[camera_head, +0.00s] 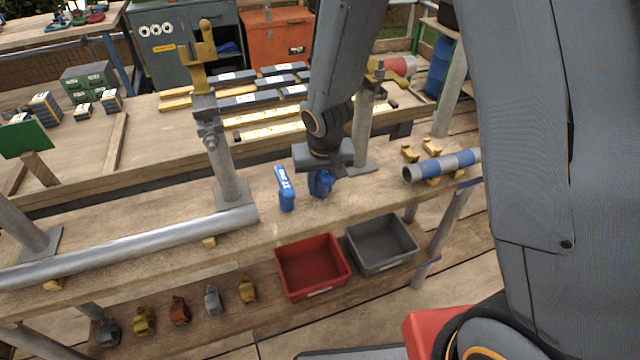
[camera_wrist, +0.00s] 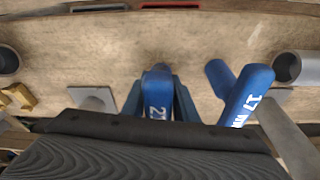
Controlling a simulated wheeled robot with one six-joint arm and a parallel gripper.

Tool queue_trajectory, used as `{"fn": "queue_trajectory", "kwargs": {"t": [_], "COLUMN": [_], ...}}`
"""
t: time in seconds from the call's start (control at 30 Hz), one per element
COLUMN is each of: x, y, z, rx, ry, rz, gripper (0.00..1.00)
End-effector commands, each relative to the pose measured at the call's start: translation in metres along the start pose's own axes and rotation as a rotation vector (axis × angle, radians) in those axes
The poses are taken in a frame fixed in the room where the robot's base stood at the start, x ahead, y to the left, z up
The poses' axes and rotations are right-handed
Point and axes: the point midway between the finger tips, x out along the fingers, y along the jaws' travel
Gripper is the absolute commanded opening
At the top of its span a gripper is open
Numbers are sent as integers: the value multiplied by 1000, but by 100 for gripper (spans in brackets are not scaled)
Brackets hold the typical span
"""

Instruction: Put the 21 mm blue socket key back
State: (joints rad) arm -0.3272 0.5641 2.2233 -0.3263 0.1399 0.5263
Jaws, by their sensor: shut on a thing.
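My gripper (camera_head: 322,168) is low over the wooden bench plank and shut on a blue socket key (camera_head: 320,185). In the wrist view the held key (camera_wrist: 157,92) sits between the two fingers, its white number partly hidden, starting with 2. I cannot tell whether its lower end touches the plank. A second blue socket key (camera_head: 285,188), marked 17 mm, stands just left of my gripper in the head view. It shows at the right in the wrist view (camera_wrist: 247,98), apart from the held key.
Metal posts (camera_head: 228,165) and (camera_head: 362,125) rise on both sides of my gripper. A long grey pipe (camera_head: 140,245) lies at left; a blue-grey tube (camera_head: 440,165) lies at right. A red bin (camera_head: 312,290) and a grey bin (camera_head: 383,268) are below the front edge.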

Motion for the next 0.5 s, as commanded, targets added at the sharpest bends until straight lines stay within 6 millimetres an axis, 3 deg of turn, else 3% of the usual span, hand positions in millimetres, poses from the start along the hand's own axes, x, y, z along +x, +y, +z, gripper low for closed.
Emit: {"fn": "queue_trajectory", "kwargs": {"t": [0.5], "x": [7], "y": [0], "z": [1], "rx": [0], "ry": [2], "rz": [0], "gripper": [0]}}
